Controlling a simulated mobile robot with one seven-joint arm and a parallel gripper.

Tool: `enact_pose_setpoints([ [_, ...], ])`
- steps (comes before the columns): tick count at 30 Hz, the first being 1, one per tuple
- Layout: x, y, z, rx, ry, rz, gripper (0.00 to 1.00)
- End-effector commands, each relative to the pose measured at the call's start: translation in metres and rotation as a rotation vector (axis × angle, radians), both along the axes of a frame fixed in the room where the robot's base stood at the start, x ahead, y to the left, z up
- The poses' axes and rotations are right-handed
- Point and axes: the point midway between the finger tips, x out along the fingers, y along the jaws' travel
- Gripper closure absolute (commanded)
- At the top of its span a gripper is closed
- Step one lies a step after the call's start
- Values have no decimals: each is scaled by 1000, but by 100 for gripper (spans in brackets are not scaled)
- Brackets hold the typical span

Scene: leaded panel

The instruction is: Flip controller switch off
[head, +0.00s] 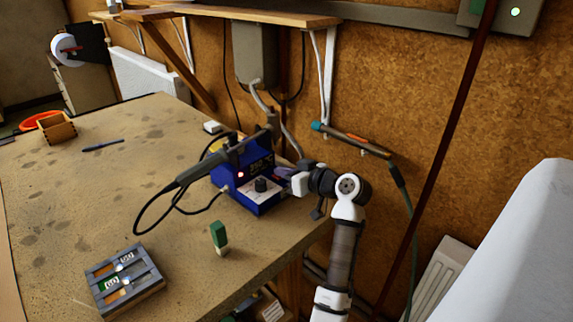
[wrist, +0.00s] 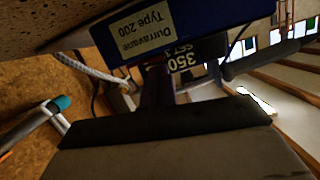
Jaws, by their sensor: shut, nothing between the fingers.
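In the wrist view the controller (wrist: 205,20) shows a pale type label and a dark display reading 350. I cannot make out its switch in either view. My gripper (head: 286,173) is at the controller's right side, shut and empty. In the wrist view my gripper (wrist: 155,90) points at the box; whether it touches cannot be told.
A soldering iron (head: 200,169) with a looping cable lies across the controller's holder. A green-and-white block (head: 219,238) and a grey tray (head: 147,287) are on the bench front. The bench's left middle is mostly clear.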

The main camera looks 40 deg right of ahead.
Motion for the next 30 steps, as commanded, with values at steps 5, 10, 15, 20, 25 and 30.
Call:
enact_pose_setpoints([
  [5, 0, 0, 0, 0, 0, 0, 100],
  [10, 0, 0, -3, -8, -2, 0, 100],
  [15, 0, 2, -14, -73, -10, 0, 100],
  [20, 0, 2, -8, -86, -9, 0, 100],
  [25, 1, 3, -6, -85, -8, 1, 100],
  [30, 10, 8, 9, -87, -10, 2, 100],
])
